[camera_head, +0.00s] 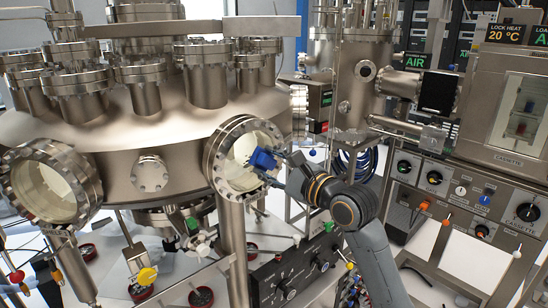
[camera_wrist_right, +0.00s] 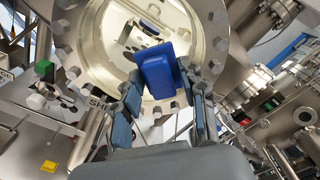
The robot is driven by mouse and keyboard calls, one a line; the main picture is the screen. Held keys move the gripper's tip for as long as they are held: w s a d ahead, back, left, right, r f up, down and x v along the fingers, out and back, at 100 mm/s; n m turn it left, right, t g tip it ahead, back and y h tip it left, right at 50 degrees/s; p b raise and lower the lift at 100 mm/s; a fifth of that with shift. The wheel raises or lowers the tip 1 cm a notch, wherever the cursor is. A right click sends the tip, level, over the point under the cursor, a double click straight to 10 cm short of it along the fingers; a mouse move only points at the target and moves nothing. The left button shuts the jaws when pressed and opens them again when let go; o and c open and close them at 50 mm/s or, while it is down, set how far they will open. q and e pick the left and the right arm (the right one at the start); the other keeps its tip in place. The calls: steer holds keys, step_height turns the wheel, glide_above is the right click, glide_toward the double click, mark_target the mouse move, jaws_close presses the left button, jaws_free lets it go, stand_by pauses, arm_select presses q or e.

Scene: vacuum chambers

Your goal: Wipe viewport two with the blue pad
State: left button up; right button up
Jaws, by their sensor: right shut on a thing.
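The blue pad (camera_head: 263,159) is held in my right gripper (camera_head: 275,165), right in front of a round glass viewport (camera_head: 233,176) with a bolted metal flange, in the middle of the chamber's front. In the right wrist view the pad (camera_wrist_right: 158,70) sits between the two fingers of the gripper (camera_wrist_right: 162,92), with the viewport's flange (camera_wrist_right: 68,28) around and behind it. I cannot tell whether the pad touches the glass. A second round viewport (camera_head: 48,190) is at the left. No number shows on either one.
The large steel chamber (camera_head: 110,130) fills the left. A control panel with knobs (camera_head: 460,190) and a cassette window (camera_head: 520,115) stand at the right. Several dark red-rimmed dishes (camera_head: 201,297) lie below the chamber. A metal support leg (camera_head: 233,250) stands under the middle viewport.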

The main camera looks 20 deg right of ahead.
mark_target(237, 166)
steer(key=shift+s+a+r+p, duration=0.1)
steer(key=shift+s+a+p, duration=0.25)
steer(key=shift+a, duration=0.35)
steer(key=shift+s+a+p, duration=0.1)
steer(key=shift+a+p, duration=0.35)
steer(key=shift+a, duration=0.25)
steer(key=shift+s+a+r+p, duration=0.1)
steer(key=shift+s+a+p, duration=0.15)
steer(key=shift+a+p, duration=0.55)
steer(key=shift+s+a+p, duration=0.35)
steer(key=shift+a+p, duration=0.2)
steer(key=shift+a, duration=0.35)
steer(key=shift+d, duration=0.1)
steer(key=shift+s+d+p, duration=0.2)
steer(key=shift+s+p, duration=0.4)
steer(key=shift+s, duration=0.1)
steer(key=shift+v, duration=2.05)
